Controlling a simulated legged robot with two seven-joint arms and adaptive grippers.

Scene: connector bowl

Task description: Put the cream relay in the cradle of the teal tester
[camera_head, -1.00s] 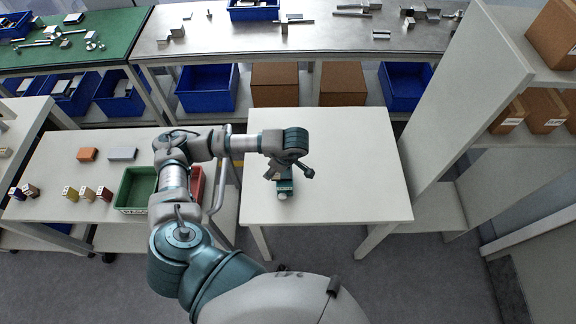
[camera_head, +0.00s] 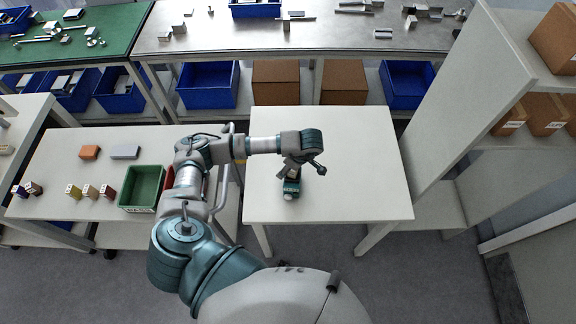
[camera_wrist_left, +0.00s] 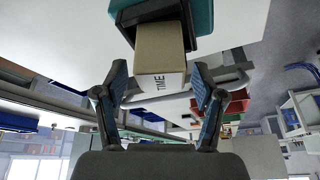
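The teal tester (camera_head: 291,188) stands on the white table, below my left gripper (camera_head: 300,168) in the head view. In the left wrist view the tester (camera_wrist_left: 205,14) is at the top, with a dark cradle frame. The cream relay (camera_wrist_left: 160,50), marked TIME, reaches into that dark frame; how deeply it sits cannot be told. It shows as a small pale patch in the head view (camera_head: 294,173). My left gripper's fingers (camera_wrist_left: 158,80) stand apart on either side of the relay's near end, with narrow gaps visible. My right gripper is out of view.
A tall shelf (camera_head: 440,110) stands right of the white table (camera_head: 365,165), which is otherwise clear.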

